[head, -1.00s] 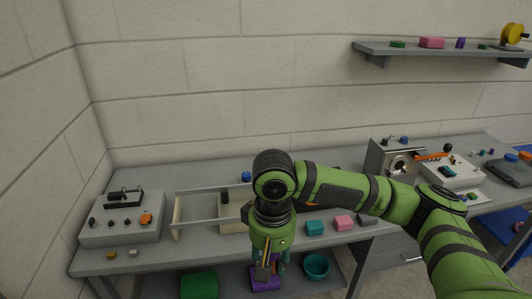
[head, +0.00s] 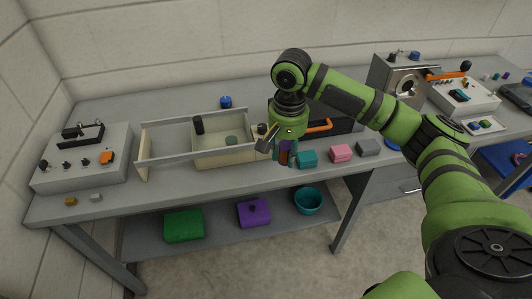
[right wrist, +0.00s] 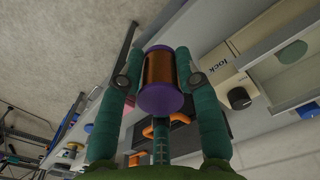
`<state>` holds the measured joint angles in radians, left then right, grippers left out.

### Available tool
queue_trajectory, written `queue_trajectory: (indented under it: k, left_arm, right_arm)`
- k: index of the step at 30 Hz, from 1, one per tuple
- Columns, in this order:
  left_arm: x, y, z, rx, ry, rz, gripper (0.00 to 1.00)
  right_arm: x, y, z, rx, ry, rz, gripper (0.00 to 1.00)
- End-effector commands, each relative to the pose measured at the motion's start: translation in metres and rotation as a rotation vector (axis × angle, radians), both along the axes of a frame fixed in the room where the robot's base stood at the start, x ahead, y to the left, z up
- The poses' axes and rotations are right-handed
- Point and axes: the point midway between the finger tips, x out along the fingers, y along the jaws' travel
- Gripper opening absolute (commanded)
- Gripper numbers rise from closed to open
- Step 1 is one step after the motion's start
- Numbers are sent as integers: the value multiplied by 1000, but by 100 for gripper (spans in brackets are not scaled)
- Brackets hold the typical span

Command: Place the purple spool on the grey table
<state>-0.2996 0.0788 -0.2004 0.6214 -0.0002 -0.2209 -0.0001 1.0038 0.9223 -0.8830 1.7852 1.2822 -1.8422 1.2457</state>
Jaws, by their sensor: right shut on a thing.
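The purple spool (right wrist: 160,82) has purple ends and a copper-coloured winding. My right gripper (right wrist: 158,72) is shut on it, with one teal finger on each side in the right wrist view. In the head view the spool (head: 285,153) is small and partly covered by the fingers of my right gripper (head: 286,154). It shows at the front edge of the grey table (head: 135,194), beside a teal block; I cannot tell its exact height. My left gripper is not in view.
A teal block (head: 307,159), pink block (head: 341,153) and grey block (head: 369,147) line the front edge. A cream box (head: 222,158) stands left of the gripper, a control box (head: 82,158) farther left. The lower shelf holds a green box (head: 184,226), purple box (head: 253,213) and teal bowl (head: 308,201).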

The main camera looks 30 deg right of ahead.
Motion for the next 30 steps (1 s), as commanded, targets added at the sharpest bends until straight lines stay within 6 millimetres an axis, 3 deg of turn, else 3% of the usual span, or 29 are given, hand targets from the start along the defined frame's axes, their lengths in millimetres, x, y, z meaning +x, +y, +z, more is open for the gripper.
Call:
queue_trajectory:
  k: [6,12,16,24,30]
  left_arm:
    - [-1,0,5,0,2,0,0]
    - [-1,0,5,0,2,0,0]
    - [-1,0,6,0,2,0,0]
    - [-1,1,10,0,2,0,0]
    - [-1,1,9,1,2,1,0]
  right_arm:
    - [43,29,-28,1,0,0,0]
    - [66,42,-45,0,-1,-1,0]
    - [69,44,-52,-2,0,0,0]
    - [69,44,-86,-2,-1,1,0]
    - [69,44,-88,-2,-3,1,0]
